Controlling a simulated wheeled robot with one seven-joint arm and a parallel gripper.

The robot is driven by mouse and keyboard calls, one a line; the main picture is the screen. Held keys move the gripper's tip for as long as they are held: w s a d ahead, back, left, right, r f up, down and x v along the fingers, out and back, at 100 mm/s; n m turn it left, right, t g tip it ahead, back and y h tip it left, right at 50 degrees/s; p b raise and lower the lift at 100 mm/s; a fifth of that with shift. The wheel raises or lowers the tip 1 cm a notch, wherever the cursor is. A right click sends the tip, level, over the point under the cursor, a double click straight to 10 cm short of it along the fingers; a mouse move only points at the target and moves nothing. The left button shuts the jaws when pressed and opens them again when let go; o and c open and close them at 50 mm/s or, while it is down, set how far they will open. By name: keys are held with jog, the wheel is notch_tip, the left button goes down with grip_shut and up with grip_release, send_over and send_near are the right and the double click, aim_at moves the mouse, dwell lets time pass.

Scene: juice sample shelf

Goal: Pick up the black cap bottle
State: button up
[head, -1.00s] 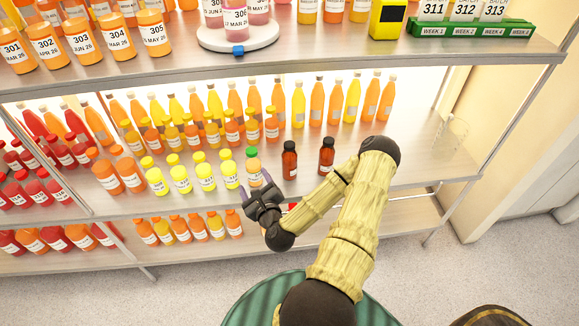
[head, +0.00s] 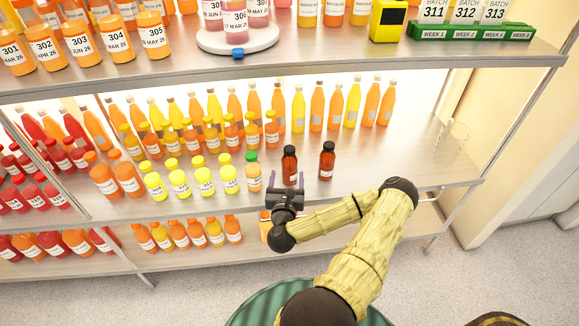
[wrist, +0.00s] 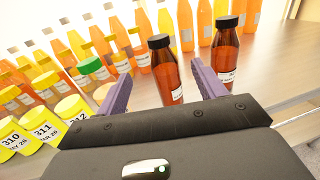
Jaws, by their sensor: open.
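Two brown bottles with black caps stand upright on the middle shelf. The left black cap bottle (head: 290,166) also shows in the wrist view (wrist: 166,75), between and beyond the fingers. The right black cap bottle (head: 327,161) stands just outside the right finger in the wrist view (wrist: 225,55). My gripper (head: 286,190) is open and empty at the shelf's front edge, facing the left black cap bottle. Its purple fingers (wrist: 158,85) straddle that bottle's line in the wrist view; I cannot tell whether they reach around it.
A green-capped orange bottle (head: 253,172) stands left of the brown bottles, beside yellow-capped ones (head: 228,173). Tall orange and yellow bottles (head: 317,106) line the back. The shelf (head: 400,165) is bare to the right, up to a clear glass (head: 455,133).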

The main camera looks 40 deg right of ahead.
aim_at(290, 149)
jog(key=x, duration=0.8)
jog(key=shift+w+d, duration=0.1)
jog(key=shift+d, duration=0.05)
jog(key=shift+p+x, duration=0.5)
jog(key=shift+x, duration=2.1)
jog(key=shift+f, duration=0.1)
grip_shut()
